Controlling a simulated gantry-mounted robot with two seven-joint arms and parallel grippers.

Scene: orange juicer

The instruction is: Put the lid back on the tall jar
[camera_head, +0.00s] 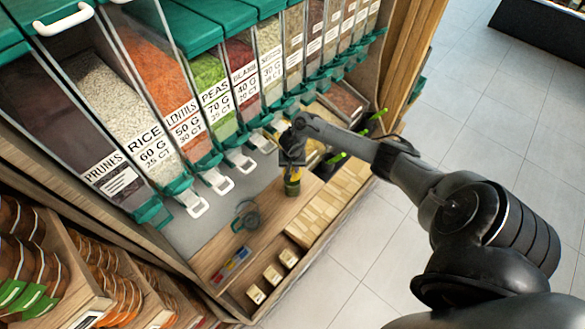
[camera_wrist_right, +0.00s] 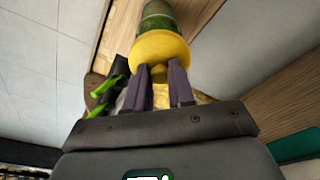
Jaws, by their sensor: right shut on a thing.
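My right gripper (camera_head: 292,158) points down over the wooden shelf and is shut on the yellow lid (camera_wrist_right: 160,55). In the right wrist view the two dark fingers (camera_wrist_right: 160,88) reach the lid's near side. The tall jar, with a dark green body, shows just beyond the lid (camera_wrist_right: 157,17). In the head view the jar (camera_head: 292,188) stands below the gripper on the shelf, with yellow at its top. The lid is at the jar's mouth; I cannot tell whether it is seated. The gripper hides part of the lid. My left gripper is not in view.
Several bulk dispensers (camera_head: 175,100) with teal spouts line the back. A grey-teal round thing (camera_head: 247,215) lies left of the jar. Small wooden blocks (camera_head: 272,274) sit at the shelf's front. Green-handled tools (camera_head: 335,158) stand right of the gripper. Tiled floor (camera_head: 350,265) lies in front.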

